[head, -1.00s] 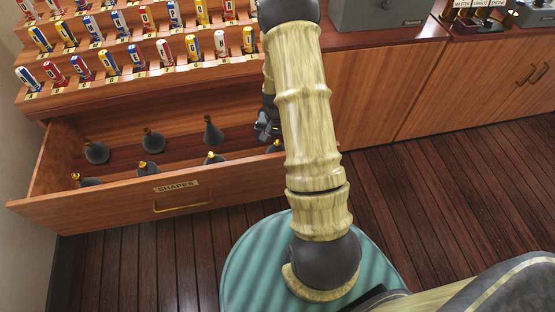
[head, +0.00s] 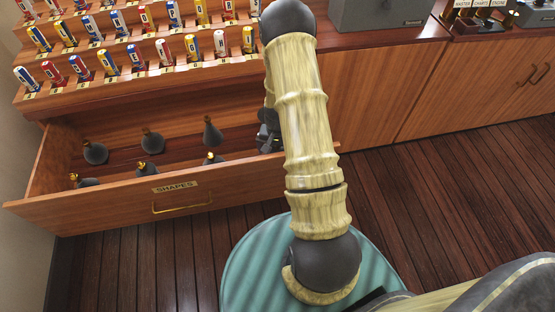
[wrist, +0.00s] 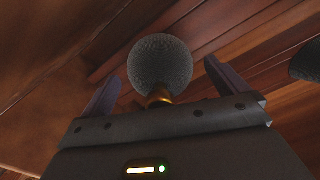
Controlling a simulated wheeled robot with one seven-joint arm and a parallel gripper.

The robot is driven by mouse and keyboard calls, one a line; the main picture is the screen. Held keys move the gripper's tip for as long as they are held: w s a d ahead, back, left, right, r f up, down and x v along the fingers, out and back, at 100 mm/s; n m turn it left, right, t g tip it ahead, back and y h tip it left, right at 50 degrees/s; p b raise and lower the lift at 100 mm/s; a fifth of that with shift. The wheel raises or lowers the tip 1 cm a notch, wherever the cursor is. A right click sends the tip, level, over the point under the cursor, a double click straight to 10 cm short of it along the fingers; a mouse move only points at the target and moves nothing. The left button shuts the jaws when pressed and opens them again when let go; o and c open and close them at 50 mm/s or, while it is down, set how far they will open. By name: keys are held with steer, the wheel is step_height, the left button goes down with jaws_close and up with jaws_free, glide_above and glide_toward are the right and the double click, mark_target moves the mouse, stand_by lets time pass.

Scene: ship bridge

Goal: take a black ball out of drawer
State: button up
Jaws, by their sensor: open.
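The open drawer (head: 110,212), labelled SHAPES, holds several dark shapes with brass knobs. A black ball (wrist: 160,62) with a brass neck shows in the wrist view, between the spread fingers of my gripper (wrist: 160,85). Both fingers stand apart from it, with gaps on each side. In the head view my gripper (head: 270,138) is low at the drawer's right end, partly hidden behind my arm, and that ball is hidden there. Other dark shapes in the drawer include a rounded one (head: 95,153) at the left and a cone-like one (head: 213,132) at the back.
Tiered wooden racks (head: 130,75) of coloured labelled pieces rise behind the drawer. A grey box (head: 380,14) stands on the counter to the right. Closed cabinet doors (head: 370,85) lie below it. In the wrist view another dark shape (wrist: 306,62) shows at the right edge.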

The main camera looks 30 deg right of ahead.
steer(key=shift+c, duration=0.2)
steer(key=c, duration=1.4)
steer(key=shift+r, duration=0.1)
step_height(320, 180, up, 10)
steer(key=shift+f+p, duration=0.1)
steer(key=shift+p, duration=0.75)
